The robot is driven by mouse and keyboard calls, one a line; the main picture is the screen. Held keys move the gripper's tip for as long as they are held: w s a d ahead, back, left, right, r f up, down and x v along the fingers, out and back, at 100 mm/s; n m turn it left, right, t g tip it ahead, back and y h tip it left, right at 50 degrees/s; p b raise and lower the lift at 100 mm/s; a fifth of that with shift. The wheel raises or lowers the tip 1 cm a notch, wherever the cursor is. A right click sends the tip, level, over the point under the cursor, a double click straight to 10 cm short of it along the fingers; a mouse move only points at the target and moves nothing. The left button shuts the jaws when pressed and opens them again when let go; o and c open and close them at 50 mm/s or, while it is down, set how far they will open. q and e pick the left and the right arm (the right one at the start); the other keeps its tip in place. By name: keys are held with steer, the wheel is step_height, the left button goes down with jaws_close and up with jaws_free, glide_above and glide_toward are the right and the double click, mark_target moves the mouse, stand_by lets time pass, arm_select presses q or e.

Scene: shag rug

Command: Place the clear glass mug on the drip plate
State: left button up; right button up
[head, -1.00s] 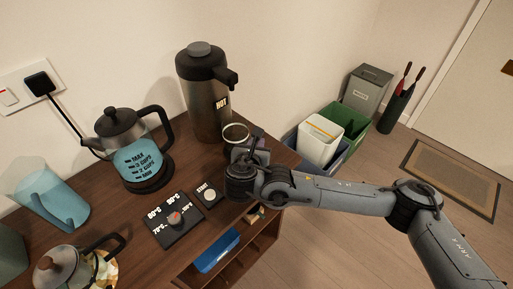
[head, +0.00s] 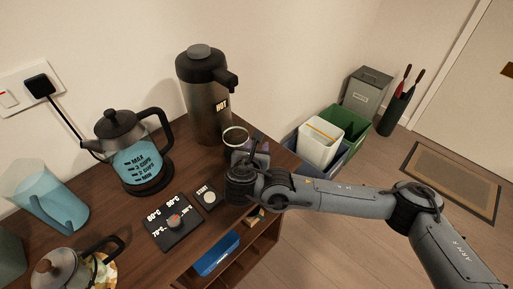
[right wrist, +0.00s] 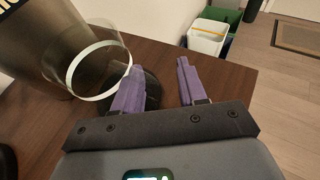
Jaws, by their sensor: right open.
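The clear glass mug (head: 236,134) stands in front of the black and metal flask marked HOT, near the table's right end. In the right wrist view the mug (right wrist: 101,70) shows at upper left, its round rim clear. My right gripper (head: 252,152) is open beside the mug; its purple fingers (right wrist: 158,72) are spread with nothing between them. The left finger overlaps the mug's side in that view; I cannot tell whether they touch. A dark surface (right wrist: 152,84) lies behind that finger, possibly the drip plate. The mug's base is hidden. My left gripper is not in view.
The flask (head: 205,95) stands close behind the mug. A kettle (head: 130,150), a control panel (head: 174,220), a START button (head: 209,197), a blue pitcher (head: 48,197) and a teapot (head: 75,265) occupy the table. Bins (head: 320,142) stand on the floor to the right.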

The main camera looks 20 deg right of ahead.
steer(key=p+v, duration=0.3)
steer(key=v, duration=0.9)
steer(key=shift+r, duration=0.1)
